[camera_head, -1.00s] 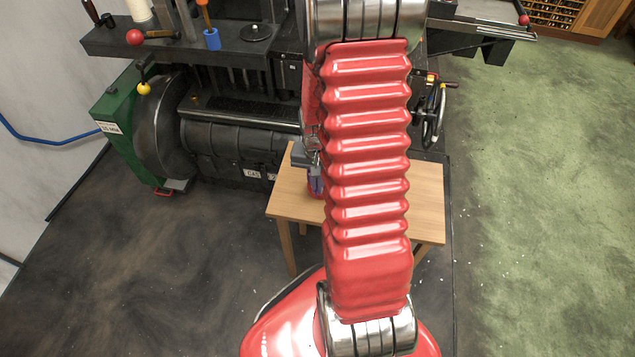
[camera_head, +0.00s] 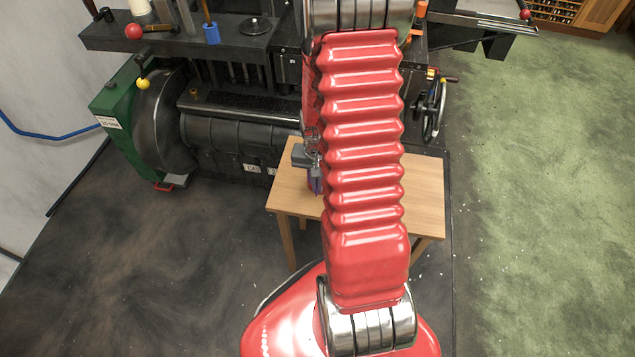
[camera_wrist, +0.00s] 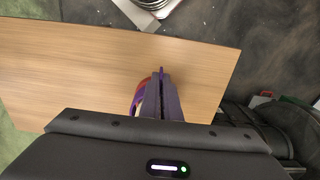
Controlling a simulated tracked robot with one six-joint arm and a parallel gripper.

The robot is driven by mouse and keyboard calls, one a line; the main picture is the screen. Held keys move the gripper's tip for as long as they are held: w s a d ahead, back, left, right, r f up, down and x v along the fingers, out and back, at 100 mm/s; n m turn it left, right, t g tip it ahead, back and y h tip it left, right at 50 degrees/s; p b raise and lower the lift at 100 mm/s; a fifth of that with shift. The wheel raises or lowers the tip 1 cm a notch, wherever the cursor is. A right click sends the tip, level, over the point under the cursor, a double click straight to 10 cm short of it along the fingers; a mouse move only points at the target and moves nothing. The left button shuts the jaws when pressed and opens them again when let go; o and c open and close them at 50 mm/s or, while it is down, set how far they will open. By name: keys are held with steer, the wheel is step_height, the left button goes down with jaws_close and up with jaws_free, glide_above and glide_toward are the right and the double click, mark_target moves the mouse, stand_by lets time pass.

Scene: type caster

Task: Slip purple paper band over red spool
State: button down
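My gripper (camera_wrist: 161,92) points at the wooden table in the wrist view. Its two dark fingers are close together, with a thin purple edge showing between and beyond their tips. That edge belongs to the purple paper band (camera_wrist: 161,73), which appears pinched there. The red spool (camera_wrist: 143,86) shows just left of the fingers, with purple curving along its left side. The fingers hide much of both, so I cannot tell how far the band is around the spool. In the head view, the purple band (camera_head: 315,185) is a small patch below my gripper, largely hidden by my arm.
The wooden table (camera_head: 425,195) has clear top around the spool. A dark machine with a green end (camera_head: 115,105) stands behind and left. Its shelf (camera_head: 120,40) holds a red ball, a blue cup and other items. A handwheel (camera_head: 432,110) is behind the table's right side.

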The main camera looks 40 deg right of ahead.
stand_by(0.3)
steer(key=c, duration=1.9)
jaws_free()
steer(key=shift+r, duration=0.1)
steer(key=shift+r, duration=2.9)
